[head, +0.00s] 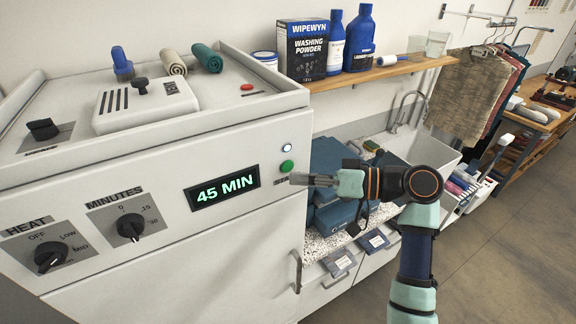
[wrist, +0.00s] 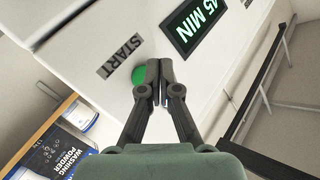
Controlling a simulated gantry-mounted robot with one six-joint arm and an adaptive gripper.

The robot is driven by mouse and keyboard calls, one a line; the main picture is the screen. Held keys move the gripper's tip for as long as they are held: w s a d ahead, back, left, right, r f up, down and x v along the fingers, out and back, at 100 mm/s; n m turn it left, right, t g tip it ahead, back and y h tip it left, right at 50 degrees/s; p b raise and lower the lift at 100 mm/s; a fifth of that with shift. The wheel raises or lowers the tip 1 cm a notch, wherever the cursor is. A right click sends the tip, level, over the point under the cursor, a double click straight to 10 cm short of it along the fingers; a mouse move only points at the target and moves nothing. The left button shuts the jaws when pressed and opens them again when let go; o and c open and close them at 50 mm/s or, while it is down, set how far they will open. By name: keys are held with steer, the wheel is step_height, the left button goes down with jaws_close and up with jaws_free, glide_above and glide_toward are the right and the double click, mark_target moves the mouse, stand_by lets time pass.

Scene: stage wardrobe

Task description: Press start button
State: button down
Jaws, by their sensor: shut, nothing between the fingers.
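The green start button (head: 286,166) is on the white machine's front panel, right of the display (head: 222,187) reading "45 MIN". A white-blue round light (head: 287,148) sits just above the button. My gripper (head: 293,179) is shut and empty, its tips close to the panel just below and right of the button in the head view. In the wrist view, the shut fingertips (wrist: 159,66) partly overlap the green button (wrist: 138,76), beside the "START" label (wrist: 121,56). I cannot tell whether the tips touch the button.
The heat knob (head: 50,257) and minutes knob (head: 130,227) are on the same panel at left. A door handle (head: 297,271) stands out below the gripper. A shelf (head: 385,72) with washing powder (head: 303,50) and bottles is behind. Blue cases (head: 335,215) lie on the counter behind my gripper.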

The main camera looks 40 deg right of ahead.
steer(key=s, duration=0.2)
steer(key=s+a+p, duration=0.1)
steer(key=s, duration=0.1)
steer(key=shift+s, duration=0.1)
stand_by(0.8)
steer(key=w+a+f+g+h+p, duration=0.1)
steer(key=w+a+f+h+p, duration=0.15)
steer(key=a, duration=1.05)
steer(key=w+a+f+g+h+p, duration=0.1)
steer(key=a+f+h+p, duration=0.3)
steer(key=a, duration=0.9)
steer(key=s+a+r+h+p, duration=0.1)
steer(key=s+a, duration=0.1)
steer(key=s, duration=0.1)
steer(key=s+a+r+t+h, duration=0.1)
steer(key=s+a+r, duration=0.1)
steer(key=s, duration=0.2)
steer(key=shift+s+a+r+n+h+p, duration=0.15)
steer(key=shift+a+r+n+h+p, duration=0.15)
steer(key=shift+h+p, duration=0.1)
steer(key=shift+f, duration=0.1)
